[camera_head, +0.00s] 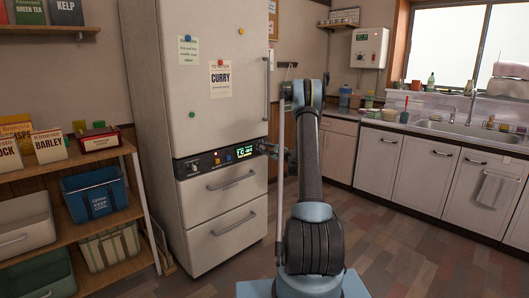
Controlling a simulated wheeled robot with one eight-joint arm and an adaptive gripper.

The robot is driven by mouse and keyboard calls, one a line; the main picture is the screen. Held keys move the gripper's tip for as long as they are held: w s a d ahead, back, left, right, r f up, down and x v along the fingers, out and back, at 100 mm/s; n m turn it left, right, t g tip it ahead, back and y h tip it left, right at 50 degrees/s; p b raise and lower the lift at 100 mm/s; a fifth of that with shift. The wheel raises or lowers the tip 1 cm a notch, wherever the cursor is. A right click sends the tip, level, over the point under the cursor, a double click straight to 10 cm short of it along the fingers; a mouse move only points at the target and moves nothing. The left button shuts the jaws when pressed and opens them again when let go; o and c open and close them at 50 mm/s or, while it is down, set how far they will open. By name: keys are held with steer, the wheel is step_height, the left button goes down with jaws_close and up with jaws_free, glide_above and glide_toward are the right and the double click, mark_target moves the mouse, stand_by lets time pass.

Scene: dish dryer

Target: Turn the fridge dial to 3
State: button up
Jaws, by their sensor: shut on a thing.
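The tall off-white fridge (232,218) stands left of centre. A dark control panel (204,160) runs across it between the upper door and the drawers. The panel bears a small round knob (194,168) at its left, a red light, small buttons and a lit green display (245,151), too small to read surely. My gripper (264,147) is at the panel's right end, just right of the display, and is shut on what seems to be the fridge dial. The gripper mostly hides the dial, and its setting cannot be read.
A wooden shelf (140,195) with boxes and baskets stands at the left. My arm fills the centre. A counter with white cabinets (385,160) and a sink (470,130) lines the right. The tiled floor (405,240) between is clear.

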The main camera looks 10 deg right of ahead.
steer(key=shift+f, duration=0.1)
steer(key=o, duration=1.1)
steer(key=v, duration=1.2)
